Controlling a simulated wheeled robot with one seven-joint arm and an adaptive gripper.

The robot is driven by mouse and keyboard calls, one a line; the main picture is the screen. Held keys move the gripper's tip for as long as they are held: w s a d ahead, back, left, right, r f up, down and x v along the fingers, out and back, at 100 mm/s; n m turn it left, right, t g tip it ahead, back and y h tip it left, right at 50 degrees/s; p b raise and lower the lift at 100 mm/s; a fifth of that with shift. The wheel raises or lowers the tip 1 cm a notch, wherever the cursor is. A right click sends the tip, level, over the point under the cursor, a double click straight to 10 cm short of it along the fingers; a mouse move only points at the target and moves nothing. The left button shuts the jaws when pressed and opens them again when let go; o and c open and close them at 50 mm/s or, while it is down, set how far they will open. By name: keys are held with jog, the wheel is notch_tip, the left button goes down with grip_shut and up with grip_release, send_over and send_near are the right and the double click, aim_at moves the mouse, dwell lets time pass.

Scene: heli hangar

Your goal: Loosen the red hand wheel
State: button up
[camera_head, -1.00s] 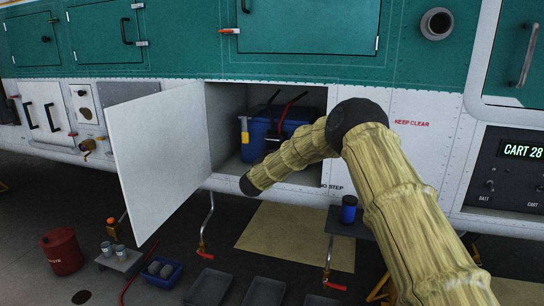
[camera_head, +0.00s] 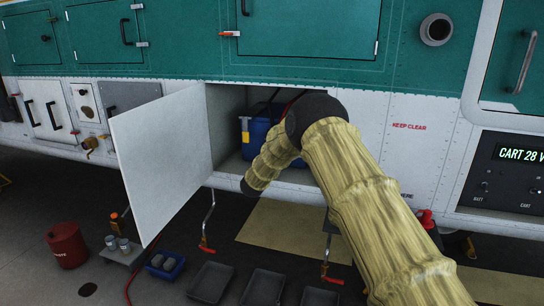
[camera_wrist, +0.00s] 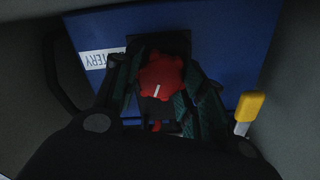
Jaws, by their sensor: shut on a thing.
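The red hand wheel (camera_wrist: 158,82) shows in the wrist view, with a white mark on its face. It sits against a dark block on the blue battery box. My gripper (camera_wrist: 160,88) is shut on the wheel, one finger on each side of it. The blue battery box (camera_wrist: 232,42) has a white label reading "BATTERY", partly covered by my left finger. In the head view the box (camera_head: 258,134) stands inside the open compartment (camera_head: 228,115). My arm hides the wheel and the gripper's fingers there.
The white compartment door (camera_head: 160,150) stands open to the left. A yellow handle (camera_wrist: 249,106) is at the box's right side in the wrist view. Below the compartment are two hanging cranks, several dark trays (camera_head: 211,282) and a red can (camera_head: 66,245) on the floor.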

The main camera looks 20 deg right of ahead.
jog(key=shift+f+n+p, duration=0.1)
jog(key=shift+n+p, duration=0.6)
jog(key=shift+n, duration=1.5)
jog(key=o, duration=1)
jog(key=shift+d, duration=0.1)
jog(key=shift+o, duration=0.2)
jog(key=v, duration=1.2)
